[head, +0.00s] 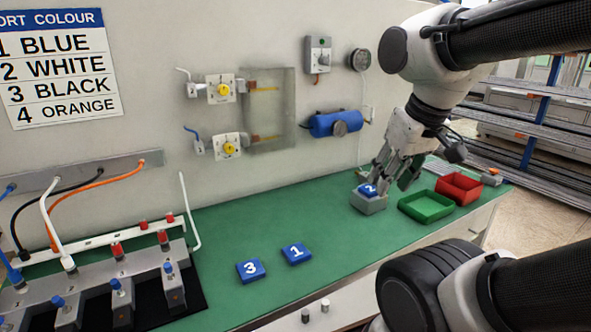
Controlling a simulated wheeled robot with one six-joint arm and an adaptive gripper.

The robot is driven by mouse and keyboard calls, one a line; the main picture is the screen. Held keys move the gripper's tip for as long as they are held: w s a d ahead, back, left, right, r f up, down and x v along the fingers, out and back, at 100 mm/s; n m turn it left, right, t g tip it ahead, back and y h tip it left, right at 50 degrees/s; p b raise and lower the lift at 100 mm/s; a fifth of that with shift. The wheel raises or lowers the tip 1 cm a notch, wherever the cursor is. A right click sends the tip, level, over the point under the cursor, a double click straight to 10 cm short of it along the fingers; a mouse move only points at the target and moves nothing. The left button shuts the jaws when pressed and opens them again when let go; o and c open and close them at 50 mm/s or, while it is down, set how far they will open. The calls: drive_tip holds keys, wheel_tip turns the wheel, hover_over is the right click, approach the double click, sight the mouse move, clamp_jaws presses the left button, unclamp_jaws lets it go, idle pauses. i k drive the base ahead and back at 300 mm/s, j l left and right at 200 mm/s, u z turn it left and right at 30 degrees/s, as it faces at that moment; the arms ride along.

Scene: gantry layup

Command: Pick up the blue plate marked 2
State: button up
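The blue plate marked 2 (367,190) lies on top of a small grey block (369,205) on the green bench, with its number facing up. My gripper (392,182) points down just behind and to the right of the plate. Its fingers are spread apart, and one finger comes close to the plate's edge. I cannot tell whether that finger touches it. Nothing shows between the fingers.
Blue plates marked 3 (250,270) and 1 (296,253) lie on the green bench (325,236). A green tray (426,207) and a red tray (459,188) stand right of the grey block. Valves and a blue cylinder (335,123) are on the wall behind.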

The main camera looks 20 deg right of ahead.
sight(368, 190)
drive_tip(key=i+l, duration=0.1)
drive_tip(key=l, duration=0.8)
drive_tip(key=i+l+z, duration=0.1)
drive_tip(key=l, duration=0.35)
